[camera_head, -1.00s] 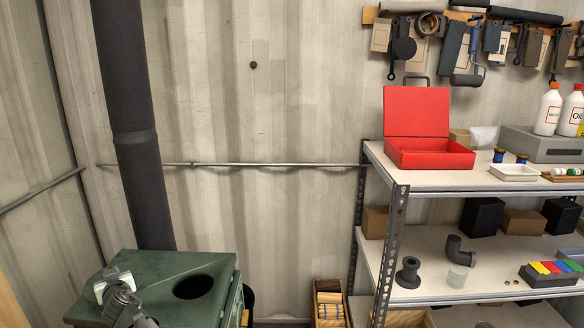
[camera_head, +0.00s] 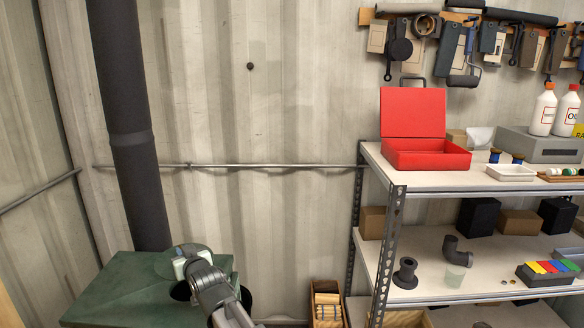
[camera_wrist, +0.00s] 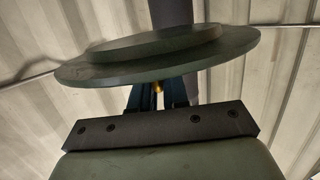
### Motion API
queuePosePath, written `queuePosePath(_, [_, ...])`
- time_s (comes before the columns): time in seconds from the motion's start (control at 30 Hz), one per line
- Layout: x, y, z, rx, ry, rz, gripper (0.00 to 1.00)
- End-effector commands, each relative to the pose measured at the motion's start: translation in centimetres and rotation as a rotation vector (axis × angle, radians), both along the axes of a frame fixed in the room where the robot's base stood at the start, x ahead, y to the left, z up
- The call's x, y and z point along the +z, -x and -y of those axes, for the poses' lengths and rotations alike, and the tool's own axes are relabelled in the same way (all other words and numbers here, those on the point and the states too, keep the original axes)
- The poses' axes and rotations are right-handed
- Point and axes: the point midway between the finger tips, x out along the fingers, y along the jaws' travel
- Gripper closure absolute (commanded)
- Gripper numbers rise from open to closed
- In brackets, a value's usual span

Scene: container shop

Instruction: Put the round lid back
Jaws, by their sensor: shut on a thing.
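The round lid (camera_wrist: 150,68) is a dark green disc with a smaller raised step on its face. It fills the top of the wrist view. My gripper (camera_wrist: 157,92) is shut on it, with the fingers meeting the lid's near side; a small brass-coloured bit shows between them. In the head view my gripper (camera_head: 182,264) is over the green stove top (camera_head: 120,285). I cannot tell the lid's height above the hole.
A thick dark flue pipe (camera_head: 132,140) rises behind the stove top. A rail (camera_head: 270,166) runs along the corrugated wall. A shelf rack (camera_head: 393,235) with a red open box (camera_head: 428,160) stands to the right. A wooden crate (camera_head: 327,302) is on the floor between.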

Motion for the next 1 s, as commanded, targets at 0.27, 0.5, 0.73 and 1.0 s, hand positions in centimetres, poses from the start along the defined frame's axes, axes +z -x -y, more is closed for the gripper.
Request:
queuePosePath(0.27, [1.9, -3.5, 9.7, -0.121, -0.002, 0.003, 1.0])
queuePosePath(0.5, [3.2, -5.9, 17.7, -0.226, -0.002, 0.004, 1.0])
queuePosePath(0.73, [4.4, -7.8, 25.4, -0.327, -0.001, 0.003, 1.0])
queuePosePath(1.0, [5.6, -9.5, 34.3, -0.446, -0.001, 0.003, 1.0])
